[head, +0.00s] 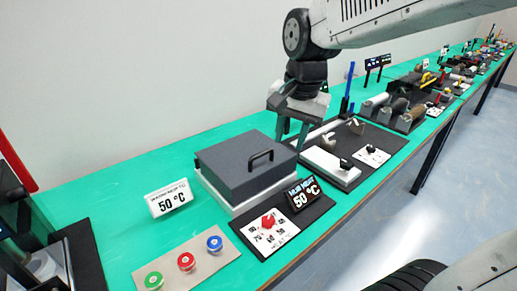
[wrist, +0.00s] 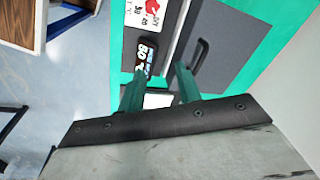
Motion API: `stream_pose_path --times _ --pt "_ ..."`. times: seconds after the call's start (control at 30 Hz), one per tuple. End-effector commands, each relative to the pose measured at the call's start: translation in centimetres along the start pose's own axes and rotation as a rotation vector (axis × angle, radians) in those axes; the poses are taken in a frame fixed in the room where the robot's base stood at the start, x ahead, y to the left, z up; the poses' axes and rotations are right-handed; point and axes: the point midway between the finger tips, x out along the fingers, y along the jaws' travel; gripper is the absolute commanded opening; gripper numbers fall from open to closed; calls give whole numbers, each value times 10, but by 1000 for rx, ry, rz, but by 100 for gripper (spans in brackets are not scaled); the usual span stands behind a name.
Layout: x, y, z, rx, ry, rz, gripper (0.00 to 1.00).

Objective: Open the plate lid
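The plate lid (head: 240,164) is a dark grey square cover with a black bar handle (head: 261,158) on its top. It lies shut on a white base (head: 228,206) on the green table. In the wrist view the lid (wrist: 222,45) and its handle (wrist: 196,58) show beyond the fingers. My gripper (head: 293,141) is above the table, just right of and behind the lid in the head view. In the wrist view its two green fingers (wrist: 158,86) stand apart with nothing held between them. The handle is not between the fingers.
A black 50 °C display (head: 304,194) and a red knob (head: 268,220) stand in front of the lid. A white sign (head: 169,197) and coloured buttons (head: 186,261) are left. A white device (head: 330,168) is right. A wall runs behind the table.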

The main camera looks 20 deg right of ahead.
Motion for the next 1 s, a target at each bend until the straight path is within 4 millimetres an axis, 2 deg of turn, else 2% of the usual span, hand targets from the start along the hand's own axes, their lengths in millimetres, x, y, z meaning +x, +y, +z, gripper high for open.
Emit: stream_pose_path --times 0.03,0.1,0.3,0.47,0.8,1.0 --pt "10 -17 -15 90 -5 -2 34" --pt "21 -37 -32 212 -3 -11 34" --pt "45 -71 -61 434 -4 -29 34" --pt "57 -79 -66 484 -4 -33 34" --pt "108 -80 -65 484 -5 -32 34" --pt "125 -81 -66 483 -4 -33 34"
